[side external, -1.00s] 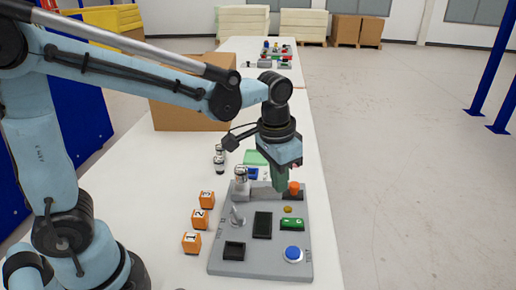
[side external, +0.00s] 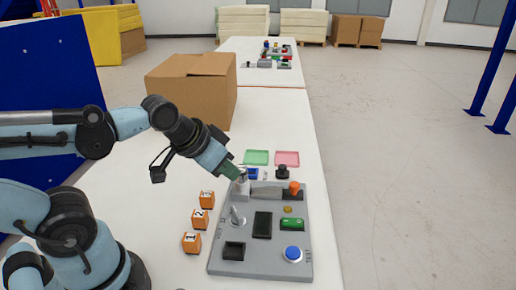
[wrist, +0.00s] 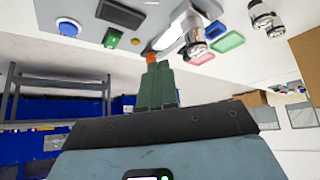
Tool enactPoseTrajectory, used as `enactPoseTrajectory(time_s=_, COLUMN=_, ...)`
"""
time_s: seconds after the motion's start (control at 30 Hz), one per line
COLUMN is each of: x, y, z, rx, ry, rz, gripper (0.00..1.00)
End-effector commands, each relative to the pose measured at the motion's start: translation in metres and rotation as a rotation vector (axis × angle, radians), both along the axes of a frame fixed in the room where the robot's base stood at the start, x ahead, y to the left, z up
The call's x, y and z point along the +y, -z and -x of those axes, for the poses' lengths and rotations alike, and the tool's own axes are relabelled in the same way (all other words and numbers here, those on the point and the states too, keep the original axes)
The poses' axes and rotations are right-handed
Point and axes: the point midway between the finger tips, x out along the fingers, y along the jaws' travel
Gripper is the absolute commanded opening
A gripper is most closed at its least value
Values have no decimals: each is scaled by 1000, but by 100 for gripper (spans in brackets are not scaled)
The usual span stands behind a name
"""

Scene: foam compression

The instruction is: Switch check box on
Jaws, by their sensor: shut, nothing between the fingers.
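The grey control board (side external: 275,258) lies on the white table. At its right side it has a green rocker switch (side external: 291,224) and a blue round button (side external: 292,253). A small yellow button (side external: 287,209) and an orange knob (side external: 294,188) sit above the switch. I cannot tell which part is the check box.
Green (side external: 256,157) and pink (side external: 288,158) trays lie behind. A cardboard box (side external: 190,92) stands farther back.

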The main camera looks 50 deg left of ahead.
Motion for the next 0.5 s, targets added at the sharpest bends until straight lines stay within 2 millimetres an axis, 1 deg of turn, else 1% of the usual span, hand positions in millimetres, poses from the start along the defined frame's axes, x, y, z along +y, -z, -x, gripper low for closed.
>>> enactPoseTrajectory(time_s=0.27, x=-3, y=-4, z=-4, rx=21, ry=-15, rz=18, gripper=0)
enactPoseTrajectory(time_s=0.37, x=-8, y=-11, z=-10, rx=58, ry=-51, rz=53, gripper=0)
enactPoseTrajectory(time_s=0.5, x=-21, y=-23, z=-24, rx=142, ry=-132, rz=117, gripper=0)
